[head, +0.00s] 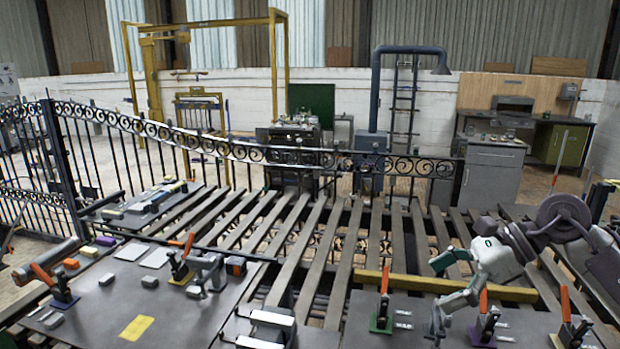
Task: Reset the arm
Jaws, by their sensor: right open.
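My right arm (497,258) comes in from the right edge and bends down over the right-hand dark plate. My right gripper (437,326) is open and points down, with nothing seen between its fingers. It is between a clamp with an orange handle on a green base (381,312) and another on a purple base (487,325). I cannot tell whether the fingertips touch the plate. My left gripper is not in view.
A slatted table (310,240) fills the middle, with a black scroll gate (250,153) behind it. A yellow bar (440,285) lies near the right gripper. The left plate (100,300) holds several clamps and blocks. A workbench (490,165) stands at the back right.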

